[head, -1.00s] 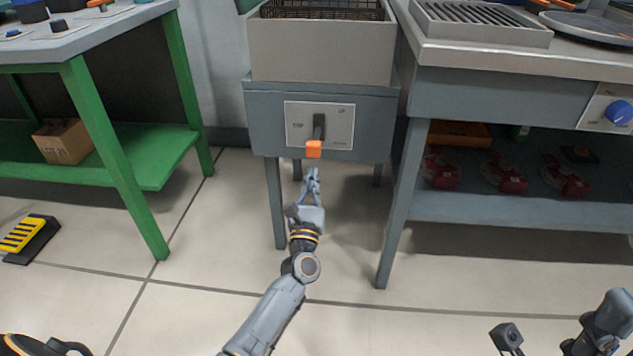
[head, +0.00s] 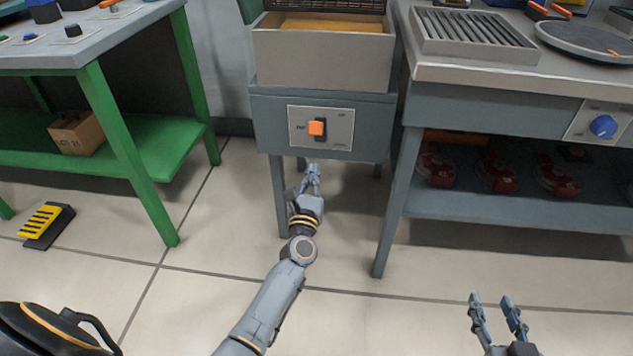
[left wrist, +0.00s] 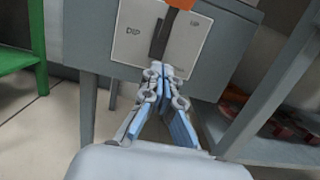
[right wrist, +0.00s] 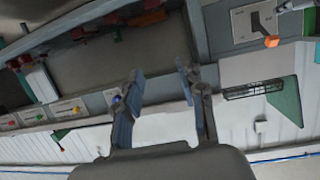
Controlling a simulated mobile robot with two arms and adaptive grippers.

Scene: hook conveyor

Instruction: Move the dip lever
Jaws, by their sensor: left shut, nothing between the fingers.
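The dip lever (head: 317,128) has an orange handle and stands out from a pale plate (head: 341,128) on the front of the grey dip station. The handle is at mid-plate, over the dark slot. The plate has a DIP label on the left and UP at the upper right. In the left wrist view the handle (left wrist: 181,4) is cut by the top edge. My left gripper (head: 313,167) is shut and empty, just below the plate and apart from the handle; its fingertips (left wrist: 160,68) show up close. My right gripper (head: 497,300) is open and empty, low at the right.
Above the plate is an open tank (head: 322,62) with a wire basket (head: 325,5) and orange-brown contents. A grey bench (head: 470,205) stands right, a green table (head: 130,165) left. A yellow pedal (head: 42,227) lies on the floor at left. Floor in front is clear.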

